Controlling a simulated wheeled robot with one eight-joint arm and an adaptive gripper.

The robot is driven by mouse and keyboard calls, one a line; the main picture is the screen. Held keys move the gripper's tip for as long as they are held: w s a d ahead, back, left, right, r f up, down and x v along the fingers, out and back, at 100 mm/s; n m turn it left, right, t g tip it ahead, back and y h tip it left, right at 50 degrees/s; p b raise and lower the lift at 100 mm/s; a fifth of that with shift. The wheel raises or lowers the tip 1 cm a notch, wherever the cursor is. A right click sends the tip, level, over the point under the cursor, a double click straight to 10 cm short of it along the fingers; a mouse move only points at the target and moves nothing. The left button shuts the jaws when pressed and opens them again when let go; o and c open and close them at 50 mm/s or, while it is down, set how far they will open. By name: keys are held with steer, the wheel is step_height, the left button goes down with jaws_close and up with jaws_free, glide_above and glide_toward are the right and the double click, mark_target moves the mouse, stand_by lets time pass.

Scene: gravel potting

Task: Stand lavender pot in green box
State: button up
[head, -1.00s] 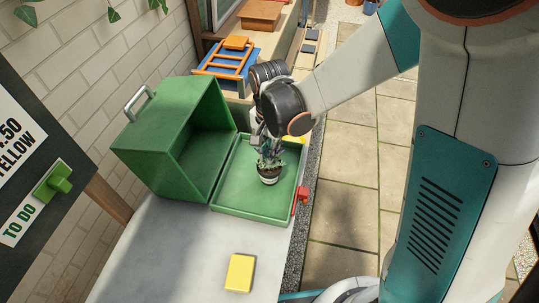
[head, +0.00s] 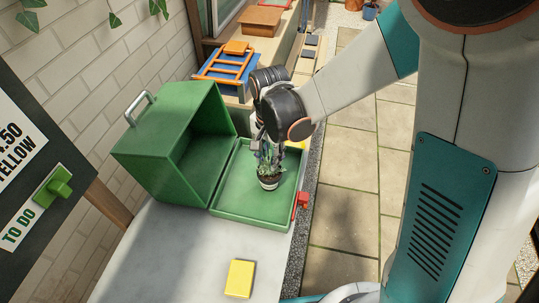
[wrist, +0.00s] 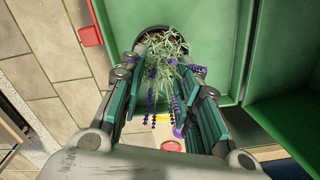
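A red catch (head: 303,199) sits on the panel's right edge. A yellow block (head: 240,278) lies on the grey bench top. A blue and orange rack (head: 228,65) stands behind. Paving lies at right.

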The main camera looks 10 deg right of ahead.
step_height(320, 180, up, 12)
steer(key=p, duration=0.7)
steer(key=shift+p, duration=0.35)
steer(key=shift+f, duration=0.1)
stand_by(0.6)
